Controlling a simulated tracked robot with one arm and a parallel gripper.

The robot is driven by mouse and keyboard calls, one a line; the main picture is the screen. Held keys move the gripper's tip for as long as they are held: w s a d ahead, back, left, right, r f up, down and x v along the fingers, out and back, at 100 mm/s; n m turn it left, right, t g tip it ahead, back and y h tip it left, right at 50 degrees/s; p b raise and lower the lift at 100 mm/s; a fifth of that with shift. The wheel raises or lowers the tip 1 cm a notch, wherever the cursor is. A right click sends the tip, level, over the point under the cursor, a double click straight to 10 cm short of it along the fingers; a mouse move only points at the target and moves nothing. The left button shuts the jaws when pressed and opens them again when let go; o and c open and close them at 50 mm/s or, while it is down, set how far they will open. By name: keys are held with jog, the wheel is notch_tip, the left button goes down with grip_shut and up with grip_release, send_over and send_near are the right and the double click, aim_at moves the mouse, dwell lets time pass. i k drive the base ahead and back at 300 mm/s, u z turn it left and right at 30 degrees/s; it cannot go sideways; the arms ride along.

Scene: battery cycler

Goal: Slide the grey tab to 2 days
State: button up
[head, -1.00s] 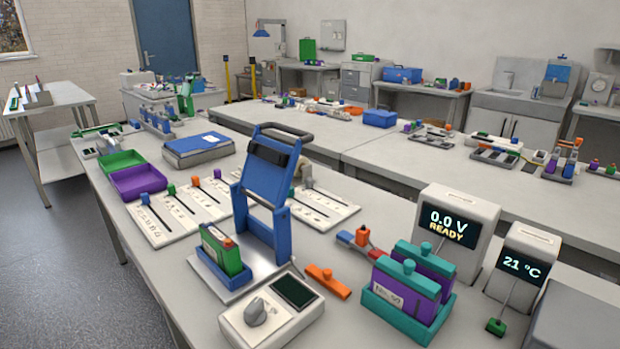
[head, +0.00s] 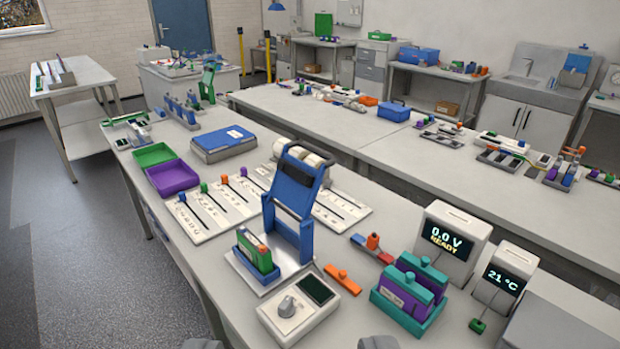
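White slider boards with dark slots lie on the near bench. The left board (head: 192,224) has blue, green and orange tabs standing at the slot ends. Another board (head: 343,207) lies to the right, partly hidden behind the blue lever stand (head: 291,200). I cannot make out a grey tab on either board, and the slot labels are too small to read. Two grey tips of my gripper (head: 289,343) just show at the bottom edge, wide apart with nothing seen between them. They are well on the near side of the boards.
A dial box (head: 284,306), an orange bar (head: 342,279), a teal battery holder (head: 402,307) and a voltage display (head: 447,240) crowd the near bench. Purple (head: 172,178) and green trays (head: 154,155) sit left of the boards. Open floor (head: 85,240) lies left of the bench.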

aim_at(327, 182)
jog(key=u, duration=0.8)
jog(key=k, duration=1.1)
jog(key=u, duration=0.95)
jog(key=i, duration=1.25)
jog(key=z, duration=0.4)
jog(key=i, duration=1.25)
jog(key=z, duration=0.8)
jog(key=i, duration=1.05)
jog(key=z, duration=1.3)
jog(key=i, duration=0.8)
jog(key=z, duration=0.45)
jog(key=k, duration=0.8)
